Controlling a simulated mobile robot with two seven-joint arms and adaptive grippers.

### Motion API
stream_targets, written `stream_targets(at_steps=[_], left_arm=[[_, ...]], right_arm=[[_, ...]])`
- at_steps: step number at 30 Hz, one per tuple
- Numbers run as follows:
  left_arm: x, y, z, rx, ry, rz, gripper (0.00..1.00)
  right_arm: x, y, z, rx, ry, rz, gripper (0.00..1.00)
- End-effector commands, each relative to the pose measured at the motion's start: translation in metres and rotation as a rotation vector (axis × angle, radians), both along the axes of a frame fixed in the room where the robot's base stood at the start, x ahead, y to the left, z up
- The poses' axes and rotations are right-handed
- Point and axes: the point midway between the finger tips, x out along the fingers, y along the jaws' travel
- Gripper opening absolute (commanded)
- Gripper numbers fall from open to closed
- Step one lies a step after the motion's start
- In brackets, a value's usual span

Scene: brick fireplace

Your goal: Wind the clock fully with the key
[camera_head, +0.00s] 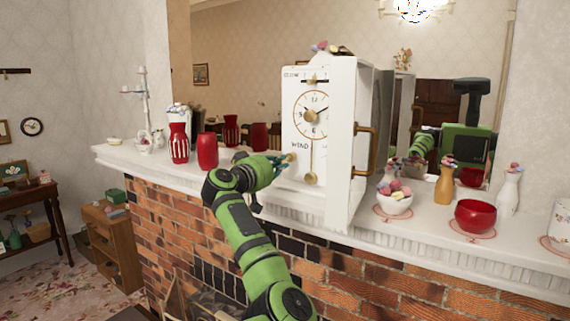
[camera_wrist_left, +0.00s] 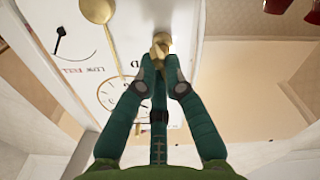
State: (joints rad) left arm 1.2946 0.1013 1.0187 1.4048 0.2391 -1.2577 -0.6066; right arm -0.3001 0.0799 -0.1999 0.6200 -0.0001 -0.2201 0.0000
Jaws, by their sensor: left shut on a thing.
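The white clock (camera_head: 331,120) stands on the mantel, with a round dial, a gold pendulum and the word WIND on its front. My left gripper (camera_head: 284,160) is at the left edge of the clock front, near the WIND label. In the left wrist view the left gripper (camera_wrist_left: 160,62) is shut on a gold key (camera_wrist_left: 160,43) at the clock face. The fingertips hide part of the key, and I cannot tell how deep it sits. The clock's dial (camera_wrist_left: 118,95) and pendulum (camera_wrist_left: 97,10) also show there. My right gripper is not in view.
Red vases (camera_head: 207,150) stand left of the clock on the white mantel (camera_head: 140,160). A bowl of round sweets (camera_head: 394,204), an orange vase (camera_head: 444,187) and a red bowl (camera_head: 474,218) stand to its right. A mirror behind reflects part of me.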

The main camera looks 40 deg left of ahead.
Motion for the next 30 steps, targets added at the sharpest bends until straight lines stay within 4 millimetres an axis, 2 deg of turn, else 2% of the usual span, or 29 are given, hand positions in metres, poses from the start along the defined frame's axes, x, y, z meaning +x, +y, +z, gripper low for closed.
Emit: stream_targets(at_steps=[1, 14, 15, 16, 17, 24, 25, 27, 30], left_arm=[[-0.002, 0.004, -0.007, 0.029, 0.007, 0.010, 0.00], [-0.001, 0.006, -0.007, 0.302, 0.038, 0.012, 0.00], [0.000, 0.005, -0.003, 0.301, 0.037, 0.011, 0.23], [0.000, 0.005, -0.003, 0.298, 0.036, 0.011, 0.35], [0.000, 0.005, -0.003, 0.297, 0.036, 0.010, 0.39], [0.000, 0.003, -0.002, 0.295, 0.034, 0.006, 0.39], [0.000, 0.003, -0.002, 0.295, 0.034, 0.006, 0.43], [0.000, 0.003, -0.002, 0.295, 0.033, 0.005, 0.61], [0.001, 0.002, -0.001, 0.294, 0.033, 0.004, 0.62]], right_arm=[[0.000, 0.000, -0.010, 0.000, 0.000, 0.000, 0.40], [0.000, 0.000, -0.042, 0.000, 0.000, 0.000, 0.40], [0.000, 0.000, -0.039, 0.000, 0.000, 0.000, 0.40], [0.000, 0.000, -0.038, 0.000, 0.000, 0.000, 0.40], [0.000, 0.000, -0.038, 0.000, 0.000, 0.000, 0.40], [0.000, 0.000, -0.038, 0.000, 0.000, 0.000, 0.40], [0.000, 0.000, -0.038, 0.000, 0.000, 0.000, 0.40], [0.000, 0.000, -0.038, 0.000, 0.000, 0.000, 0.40], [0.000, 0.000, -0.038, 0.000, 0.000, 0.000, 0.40]])
